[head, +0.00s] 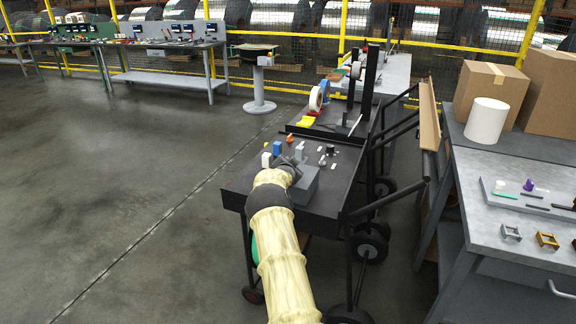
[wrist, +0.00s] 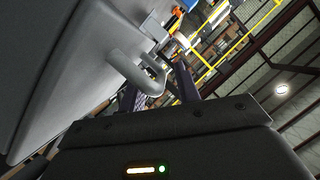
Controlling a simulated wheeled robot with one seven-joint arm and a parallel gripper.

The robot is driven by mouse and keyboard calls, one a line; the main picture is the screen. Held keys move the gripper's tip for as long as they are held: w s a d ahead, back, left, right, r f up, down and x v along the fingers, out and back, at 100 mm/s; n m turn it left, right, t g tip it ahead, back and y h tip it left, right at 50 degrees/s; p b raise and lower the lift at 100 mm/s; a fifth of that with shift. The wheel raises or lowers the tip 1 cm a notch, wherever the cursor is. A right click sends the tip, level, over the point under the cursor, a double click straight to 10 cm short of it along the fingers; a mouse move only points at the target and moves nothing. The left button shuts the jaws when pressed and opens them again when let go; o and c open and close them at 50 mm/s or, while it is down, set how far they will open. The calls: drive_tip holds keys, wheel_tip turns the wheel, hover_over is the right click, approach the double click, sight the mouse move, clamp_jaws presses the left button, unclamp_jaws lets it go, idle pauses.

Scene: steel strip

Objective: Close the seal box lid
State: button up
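The grey seal box (head: 304,190) sits on the near part of the dark cart, partly hidden by my arm. My gripper (head: 288,164) is at its far side, small and dark in the head view. In the wrist view a large grey surface (wrist: 60,60), seemingly the lid, fills the left side, with a bent grey handle (wrist: 130,68) on it. My gripper (wrist: 160,88) has its two dark fingers apart, with the handle's end between them. I cannot tell whether they touch it. How far the lid stands open is not clear.
Small items, including a blue one (head: 277,148) and a white one (head: 266,160), stand on the cart (head: 325,205) beyond the box. A dark upright frame (head: 371,85) rises behind. A workbench (head: 500,175) with cartons is at right. The floor at left is clear.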

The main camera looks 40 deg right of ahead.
drive_tip(key=shift+s+a+r, duration=0.1)
drive_tip(key=shift+a+r, duration=0.05)
drive_tip(key=shift+a, duration=0.05)
drive_tip(key=b+v, duration=0.2)
drive_tip(key=v, duration=1.5)
idle(0.4)
